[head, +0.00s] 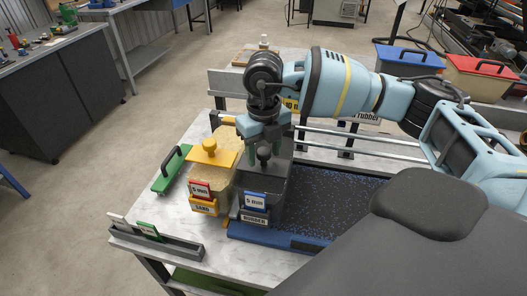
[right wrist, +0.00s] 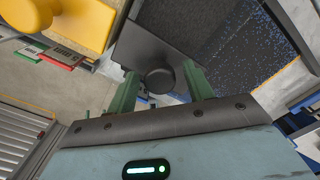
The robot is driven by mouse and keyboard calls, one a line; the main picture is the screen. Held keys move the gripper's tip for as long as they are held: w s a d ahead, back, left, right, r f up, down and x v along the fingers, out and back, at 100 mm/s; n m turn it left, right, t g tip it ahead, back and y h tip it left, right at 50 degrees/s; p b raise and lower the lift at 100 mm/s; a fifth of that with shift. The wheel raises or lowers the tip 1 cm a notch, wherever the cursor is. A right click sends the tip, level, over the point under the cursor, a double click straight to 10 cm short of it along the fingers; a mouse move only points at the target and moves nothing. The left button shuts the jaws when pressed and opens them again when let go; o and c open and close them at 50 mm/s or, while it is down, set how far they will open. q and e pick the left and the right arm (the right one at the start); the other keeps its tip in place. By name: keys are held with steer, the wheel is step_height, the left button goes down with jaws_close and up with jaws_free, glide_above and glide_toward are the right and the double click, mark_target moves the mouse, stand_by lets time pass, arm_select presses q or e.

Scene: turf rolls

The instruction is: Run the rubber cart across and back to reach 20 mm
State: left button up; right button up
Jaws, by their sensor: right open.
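The rubber cart (head: 262,187) is a dark grey box with a black knob (right wrist: 160,80) on top and a plate marked RUBBER. It stands at the left end of the blue-edged bed (head: 277,237) of black, blue-flecked granules. A blue card (head: 255,201) on its front seems to read 5 mm. My right gripper (head: 264,143) points down over the cart. Its green fingers are open, one on each side of the knob in the right wrist view, with gaps visible. I cannot tell its exact height on the knob. My left gripper is out of view.
The yellow sand cart (head: 214,152) with a red card stands close on the left. A card rack (head: 157,243) sits at the table's front left. Metal rails (head: 365,146) run behind the bed. Blue (head: 408,60) and red (head: 480,77) boxes stand back right.

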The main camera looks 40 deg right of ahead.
steer(key=shift+f, duration=0.35)
jaws_close()
steer(key=shift+d, duration=0.1)
